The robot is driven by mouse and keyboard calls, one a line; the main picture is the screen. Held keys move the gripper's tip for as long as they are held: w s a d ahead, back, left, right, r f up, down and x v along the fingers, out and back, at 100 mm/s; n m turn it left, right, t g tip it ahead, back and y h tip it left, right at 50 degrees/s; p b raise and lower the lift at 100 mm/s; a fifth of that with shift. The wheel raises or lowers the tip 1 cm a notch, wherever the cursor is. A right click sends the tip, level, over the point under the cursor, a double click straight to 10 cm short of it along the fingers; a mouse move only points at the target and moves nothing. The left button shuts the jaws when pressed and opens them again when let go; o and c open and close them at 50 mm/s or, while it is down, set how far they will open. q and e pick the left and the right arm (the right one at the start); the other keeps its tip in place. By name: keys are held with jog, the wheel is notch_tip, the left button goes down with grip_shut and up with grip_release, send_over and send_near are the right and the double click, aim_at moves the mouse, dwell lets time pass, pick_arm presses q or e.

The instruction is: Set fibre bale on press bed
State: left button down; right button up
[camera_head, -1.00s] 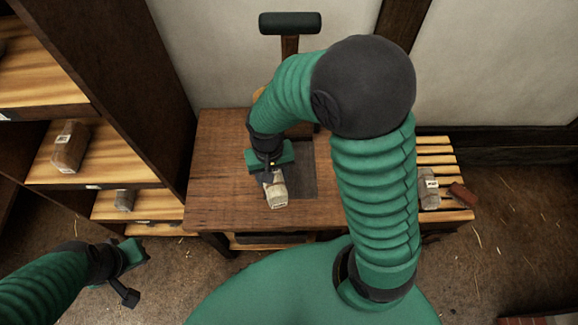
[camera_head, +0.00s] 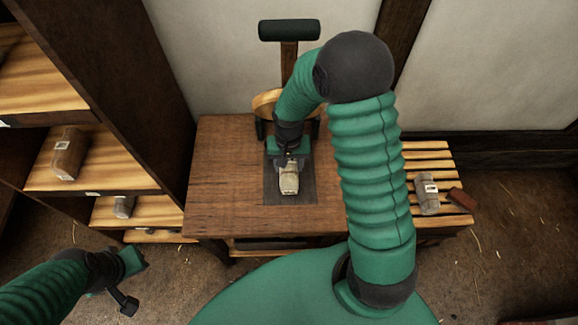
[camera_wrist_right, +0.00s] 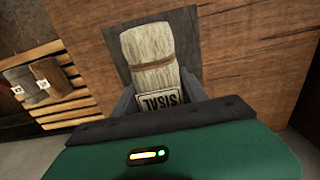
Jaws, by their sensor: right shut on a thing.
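The fibre bale (camera_head: 289,182) is a pale bundle with a dark band. In the right wrist view the bale (camera_wrist_right: 148,60) shows a label reading SISAL. My right gripper (camera_head: 285,162) is shut on its near end in the wrist view, with a finger on each side. The bale is over the dark grey press bed (camera_head: 272,195) set in the wooden table (camera_head: 220,180). I cannot tell whether it touches the bed. My left gripper (camera_head: 128,277) is at the lower left, away from the table; its jaws are too unclear to judge.
A shelf unit at left holds a brown bale (camera_head: 69,153) and a smaller grey one (camera_head: 124,206). A post with a dark crossbar (camera_head: 289,30) stands behind the table.

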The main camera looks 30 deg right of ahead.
aim_at(289, 167)
jog(key=shift+w+d+f, duration=0.25)
jog(key=shift+w+d, duration=0.3)
jog(key=shift+w, duration=0.15)
notch_tip(289, 167, down, 3)
jog(key=shift+f+b, duration=0.2)
jog(key=shift+b, duration=0.4)
jog(key=shift+r, duration=0.1)
jog(key=o, duration=1.5)
